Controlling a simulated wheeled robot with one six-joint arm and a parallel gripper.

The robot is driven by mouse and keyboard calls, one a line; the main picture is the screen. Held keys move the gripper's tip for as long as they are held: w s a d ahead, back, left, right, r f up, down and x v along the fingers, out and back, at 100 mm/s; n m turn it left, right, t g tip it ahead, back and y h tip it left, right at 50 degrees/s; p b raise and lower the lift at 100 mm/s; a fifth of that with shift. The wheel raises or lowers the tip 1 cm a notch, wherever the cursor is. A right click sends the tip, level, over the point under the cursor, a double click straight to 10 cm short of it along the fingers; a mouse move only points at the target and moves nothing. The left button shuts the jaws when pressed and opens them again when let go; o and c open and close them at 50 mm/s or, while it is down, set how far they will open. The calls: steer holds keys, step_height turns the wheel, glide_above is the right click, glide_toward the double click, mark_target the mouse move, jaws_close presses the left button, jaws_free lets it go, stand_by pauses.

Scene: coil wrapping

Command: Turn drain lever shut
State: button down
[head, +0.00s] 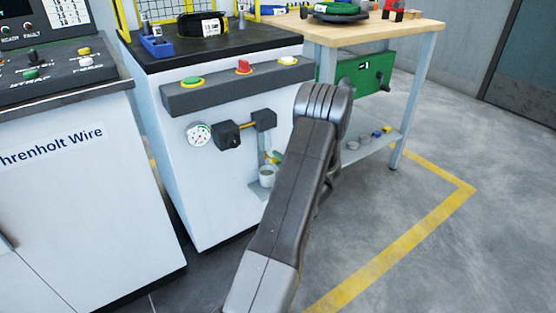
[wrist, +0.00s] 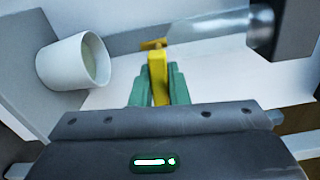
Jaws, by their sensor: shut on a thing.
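The yellow drain lever (wrist: 157,75) shows in the wrist view between the green fingers of my gripper (wrist: 158,84). My gripper is shut on it. A small brass-coloured end (wrist: 153,44) shows just past the fingertips. In the head view a bit of yellow (head: 277,157) shows beside my arm, below the yellow bar on the white cabinet's front. My arm hides most of the lever and gripper there. I cannot tell from these views how far the lever is turned.
A white cup (wrist: 72,62) is left of the fingers in the wrist view. It stands on a small shelf on the white cabinet (head: 205,200). A pressure gauge (head: 199,135) and black fittings (head: 227,135) sit above. A workbench (head: 400,28) is behind at the right. Open floor lies to the right.

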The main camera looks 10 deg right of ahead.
steer(key=c, duration=1.4)
jaws_free()
steer(key=p+v, duration=0.3)
steer(key=v, duration=1.1)
steer(key=shift+p, duration=0.3)
steer(key=shift+w, duration=0.1)
